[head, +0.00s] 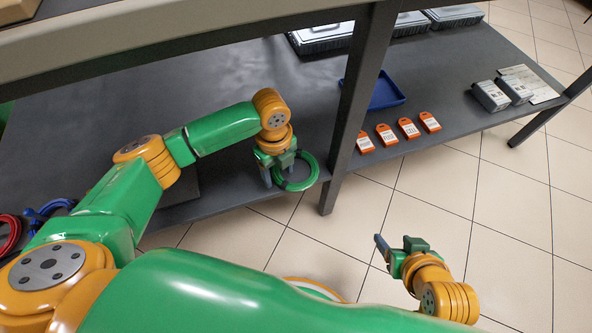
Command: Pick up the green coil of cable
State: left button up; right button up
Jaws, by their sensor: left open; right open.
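The green coil of cable (312,172) lies on the dark lower shelf (230,188), close to its front edge and left of an upright post. My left gripper (276,180) is over the left part of the coil, fingers pointing down. It is open, and its fingers hide some of the coil. I cannot tell whether a finger touches the cable. My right gripper (384,250) is open and empty above the tiled floor, in front of the shelf and away from the coil.
A dark post (352,105) stands just right of the coil. Beyond it are a blue tray (385,92), several orange tags (387,134) and grey boxes (490,96). Blue (45,212) and red (10,232) coils lie at far left. The upper shelf (150,40) overhangs.

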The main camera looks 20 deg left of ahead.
pick_arm(q)
notch_tip(320, 180, down, 3)
jog(key=shift+r+b, duration=0.2)
jog(key=shift+b, duration=0.5)
grip_shut()
pick_arm(e)
jog(key=w+a+r+t+y, duration=0.1)
jog(key=w+a+r+t, duration=0.1)
jog(key=w+r+t, duration=0.4)
notch_tip(320, 180, up, 2)
jog(key=shift+w+a+r+y, duration=0.1)
jog(key=shift+w+a+y, duration=0.3)
jog(key=shift+w, duration=0.55)
